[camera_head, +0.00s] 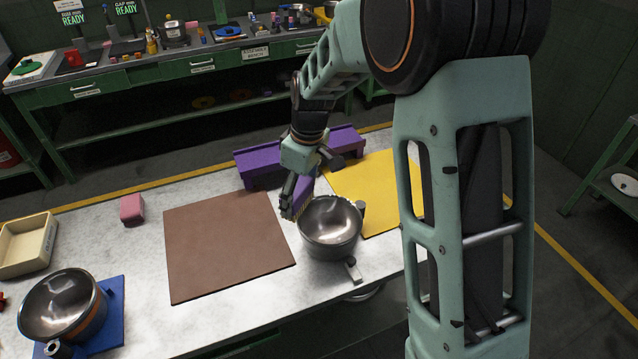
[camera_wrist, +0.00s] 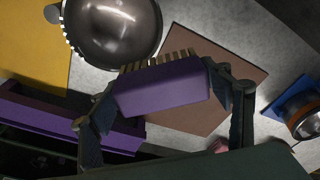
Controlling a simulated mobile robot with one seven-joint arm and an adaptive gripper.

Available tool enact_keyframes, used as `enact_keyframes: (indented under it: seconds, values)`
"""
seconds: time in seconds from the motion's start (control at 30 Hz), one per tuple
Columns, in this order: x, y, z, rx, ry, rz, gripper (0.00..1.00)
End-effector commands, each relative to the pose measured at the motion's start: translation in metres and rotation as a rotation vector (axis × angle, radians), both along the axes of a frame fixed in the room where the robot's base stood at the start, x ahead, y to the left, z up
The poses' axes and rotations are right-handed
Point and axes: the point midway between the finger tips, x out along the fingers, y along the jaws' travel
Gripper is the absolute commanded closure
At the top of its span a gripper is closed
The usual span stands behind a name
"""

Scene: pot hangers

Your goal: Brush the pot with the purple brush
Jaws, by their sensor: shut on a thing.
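The purple brush (camera_wrist: 162,88) is a block with pale bristles along one edge. My gripper (camera_wrist: 168,115) is shut on it, with a finger at each end, in the wrist view. In the head view the brush (camera_head: 299,197) is tilted in my gripper (camera_head: 296,188), just at the left rim of a steel pot (camera_head: 330,222). The pot also shows in the wrist view (camera_wrist: 112,25), beyond the bristles. I cannot tell whether the bristles touch the pot. The pot stands on the grey table, between the brown mat and the yellow mat, with a handle towards the front.
A purple holder (camera_head: 262,165) stands behind the pot. A brown mat (camera_head: 225,245) lies left, a yellow mat (camera_head: 385,185) right. A second pot (camera_head: 62,305) sits on a blue mat (camera_head: 112,325). A pink block (camera_head: 132,208) and beige tray (camera_head: 28,245) are at left.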

Motion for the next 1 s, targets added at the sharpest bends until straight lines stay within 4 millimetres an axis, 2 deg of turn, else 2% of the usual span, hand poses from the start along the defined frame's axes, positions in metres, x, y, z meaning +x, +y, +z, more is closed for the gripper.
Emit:
enact_keyframes:
  seconds: [0.03, 0.53, 1.0]
  values:
    - [0.0, 0.0, 0.008, 0.0, -0.001, 0.0, 0.59]
    - [0.001, 0.0, 0.048, 0.001, -0.002, 0.0, 0.59]
    - [0.0, 0.0, 0.051, 0.0, 0.0, 0.0, 0.59]
